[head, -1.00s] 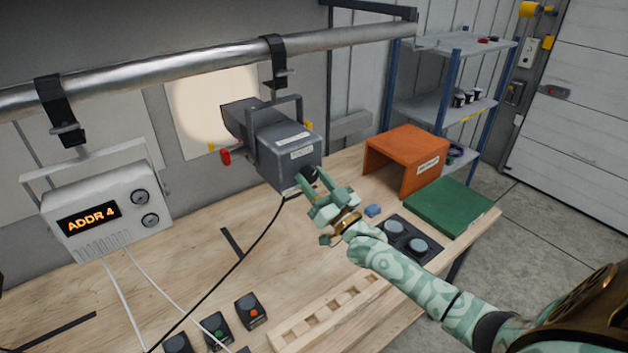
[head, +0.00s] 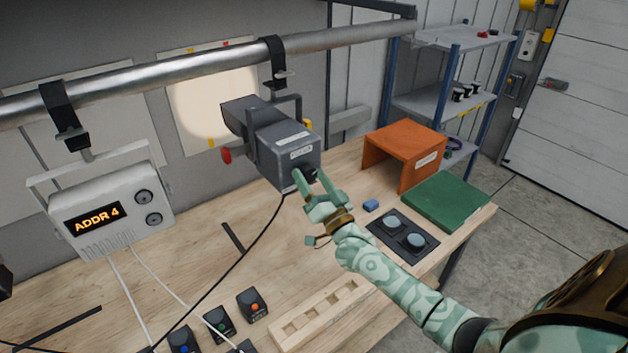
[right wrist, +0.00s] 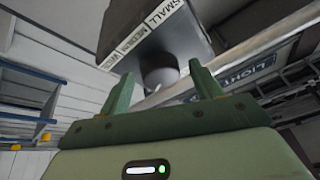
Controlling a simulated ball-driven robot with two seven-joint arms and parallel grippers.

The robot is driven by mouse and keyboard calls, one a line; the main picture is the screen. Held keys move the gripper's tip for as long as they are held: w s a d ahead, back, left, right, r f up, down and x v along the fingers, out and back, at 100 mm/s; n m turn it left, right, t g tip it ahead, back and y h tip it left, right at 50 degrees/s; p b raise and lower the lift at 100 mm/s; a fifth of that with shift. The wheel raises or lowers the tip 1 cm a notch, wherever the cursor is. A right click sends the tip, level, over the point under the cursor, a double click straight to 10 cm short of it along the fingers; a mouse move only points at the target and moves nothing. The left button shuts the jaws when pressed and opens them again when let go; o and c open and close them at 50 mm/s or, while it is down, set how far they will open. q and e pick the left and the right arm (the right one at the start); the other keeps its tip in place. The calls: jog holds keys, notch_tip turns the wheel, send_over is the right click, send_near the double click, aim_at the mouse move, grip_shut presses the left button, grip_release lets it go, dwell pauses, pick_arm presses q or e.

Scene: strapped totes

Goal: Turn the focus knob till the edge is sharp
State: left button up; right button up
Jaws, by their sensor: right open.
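A dark grey projector lamp (head: 278,150) hangs from the pipe in a yoke, its snout toward the wall. A round focus knob (right wrist: 160,72) on its rear stands between the fingers of my right gripper (right wrist: 161,80) in the right wrist view. The right gripper is open; I cannot tell whether a finger touches the knob. In the head view my right gripper (head: 312,180) is right at the lamp's rear and partly covers the dark knob. A warm pale light patch (head: 203,112) lies on the wall sheet, its edge looking soft. My left gripper is not in view.
A white box reading ADDR 4 (head: 112,210) hangs at left. The bench carries an orange stand (head: 400,150), a green board (head: 449,203), a black two-button panel (head: 403,234), small button boxes and a slotted wooden rail (head: 318,312). A black cable runs down from the lamp.

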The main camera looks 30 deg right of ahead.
jog(key=b+v, duration=0.3)
jog(key=v, duration=1.3)
jog(key=shift+s+b, duration=0.2)
jog(key=shift+b, duration=0.1)
jog(key=shift+f, duration=0.1)
